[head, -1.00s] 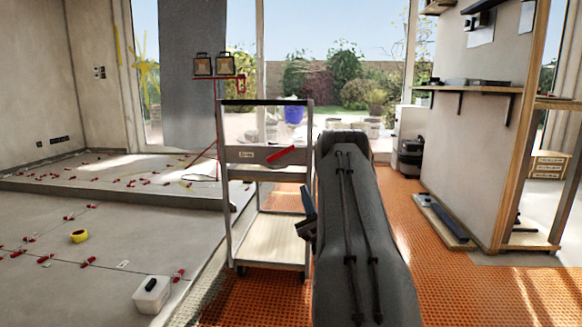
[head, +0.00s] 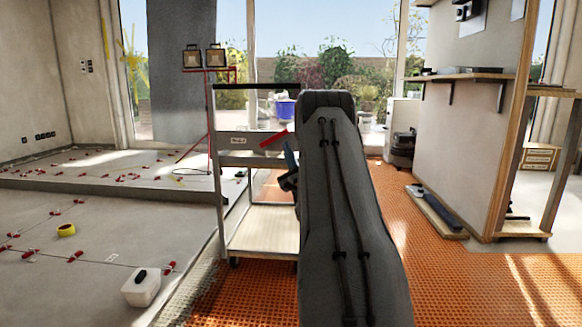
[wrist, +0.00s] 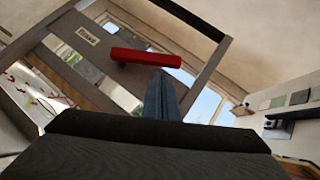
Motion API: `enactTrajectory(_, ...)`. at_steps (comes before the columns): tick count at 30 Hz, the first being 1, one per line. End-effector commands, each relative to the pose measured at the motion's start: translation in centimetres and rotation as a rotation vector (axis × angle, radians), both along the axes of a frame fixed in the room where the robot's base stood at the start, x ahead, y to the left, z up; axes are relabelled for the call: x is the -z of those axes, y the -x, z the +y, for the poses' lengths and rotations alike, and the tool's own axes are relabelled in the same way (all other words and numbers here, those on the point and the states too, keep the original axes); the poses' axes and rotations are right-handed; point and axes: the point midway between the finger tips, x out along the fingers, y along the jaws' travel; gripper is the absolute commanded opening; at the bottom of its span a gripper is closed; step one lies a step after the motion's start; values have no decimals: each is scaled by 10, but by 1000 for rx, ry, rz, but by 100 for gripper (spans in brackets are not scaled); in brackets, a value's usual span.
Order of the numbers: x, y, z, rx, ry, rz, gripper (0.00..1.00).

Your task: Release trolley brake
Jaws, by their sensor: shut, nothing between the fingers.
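The grey trolley (head: 217,170) stands ahead, with a pale wooden lower deck and a dark top handle bar. Its red brake lever (head: 274,139) sits on the labelled crossbar, slanting up to the right; in the wrist view the lever (wrist: 146,58) crosses the picture near the middle. My gripper (head: 288,150) is just below the lever's right end in the head view, with my arm hiding the trolley's right side. In the wrist view my gripper (wrist: 160,80) is shut and empty. Its blue-grey fingertips reach up to the lever's right part; I cannot tell if they touch.
A shelf wall (head: 470,130) stands at the right with a plank (head: 436,212) on the floor beside it. Orange matting (head: 470,275) covers the floor on the right. Tiles with red clips and a white tub (head: 140,290) lie at left. A red-framed work light (head: 205,58) stands behind.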

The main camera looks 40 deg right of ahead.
Motion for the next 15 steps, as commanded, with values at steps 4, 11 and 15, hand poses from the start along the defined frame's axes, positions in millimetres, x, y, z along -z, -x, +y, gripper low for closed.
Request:
enactTrajectory(4, -9, -5, 4, 0, 0, -1, 0)
enactTrajectory(11, -14, -6, 5, 1, -1, 1, 0)
enactTrajectory(15, -14, -6, 5, 0, 0, 0, 0)
